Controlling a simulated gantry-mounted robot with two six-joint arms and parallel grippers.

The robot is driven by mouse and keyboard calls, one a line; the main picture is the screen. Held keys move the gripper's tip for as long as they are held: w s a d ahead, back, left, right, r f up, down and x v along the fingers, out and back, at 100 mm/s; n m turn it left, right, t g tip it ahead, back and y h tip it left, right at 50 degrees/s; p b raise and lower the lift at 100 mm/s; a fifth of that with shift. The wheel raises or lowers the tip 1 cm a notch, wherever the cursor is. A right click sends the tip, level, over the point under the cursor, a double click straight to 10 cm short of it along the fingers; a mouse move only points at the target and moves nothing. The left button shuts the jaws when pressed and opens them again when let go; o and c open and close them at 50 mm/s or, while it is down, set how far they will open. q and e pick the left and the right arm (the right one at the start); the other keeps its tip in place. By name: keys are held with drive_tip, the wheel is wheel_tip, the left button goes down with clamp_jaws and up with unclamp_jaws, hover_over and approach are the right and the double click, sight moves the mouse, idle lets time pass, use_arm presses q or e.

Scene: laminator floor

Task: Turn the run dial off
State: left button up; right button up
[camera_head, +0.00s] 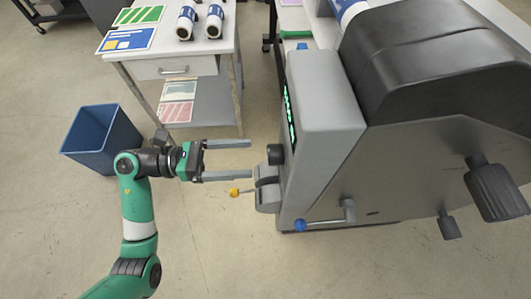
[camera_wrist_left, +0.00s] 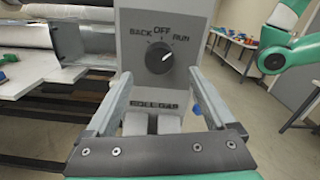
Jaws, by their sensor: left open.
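The run dial is a round dark knob (camera_wrist_left: 159,58) on the grey control panel (camera_wrist_left: 135,20), under the words BACK, OFF and RUN. Its white pointer mark aims up and right, toward RUN. In the head view the dial (camera_head: 275,154) sticks out of the left side of the laminator (camera_head: 325,90). My left gripper (camera_head: 251,159) is open and empty, its two fingers aimed at the dial with a small gap left. In the left wrist view the fingertips (camera_wrist_left: 160,77) are spread either side of the dial, slightly below it. My right gripper is not in view.
Below the dial are grey paddle levers (camera_head: 267,193), a yellow-knobbed lever (camera_head: 234,192) and a blue-ended crank handle (camera_head: 300,225). A blue bin (camera_head: 100,140) stands on the floor at the left. A white table (camera_head: 185,45) with rolls and sheets stands behind.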

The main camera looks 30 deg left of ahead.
sight(275, 154)
use_arm(q)
drive_tip(key=x, duration=0.5)
drive_tip(key=shift+w+d, duration=0.2)
drive_tip(key=shift+d, duration=0.1)
drive_tip(key=c, duration=1.4)
